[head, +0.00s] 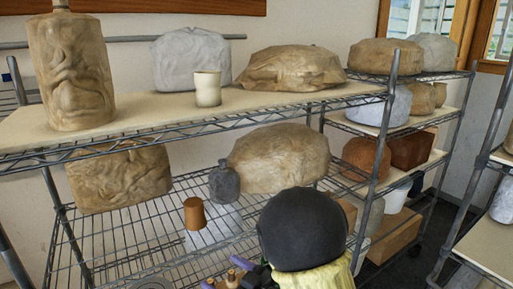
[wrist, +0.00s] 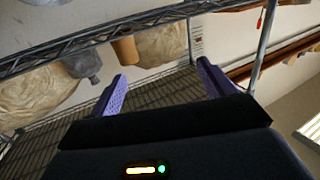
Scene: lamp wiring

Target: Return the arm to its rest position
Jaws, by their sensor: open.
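My gripper (wrist: 162,69) shows its two purple fingers spread wide in the wrist view, with nothing held between them. Beyond the fingers are the wire shelf's mesh and a pale wall. In the head view purple finger parts of my gripper (head: 226,272) show at the bottom edge, in front of the lower wire shelf. A dark rounded part of my arm (head: 300,228) rises beside them, with a yellow covering below it. It hides part of the lower shelf. Most of my arm is out of frame.
A wire rack (head: 215,124) stands close ahead, bearing wrapped bundles and a cream cup (head: 207,89). On its lower level are a brown cup (head: 194,213) and a dark grey jug (head: 224,184). Another rack (head: 483,252) stands at right, with dark floor between.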

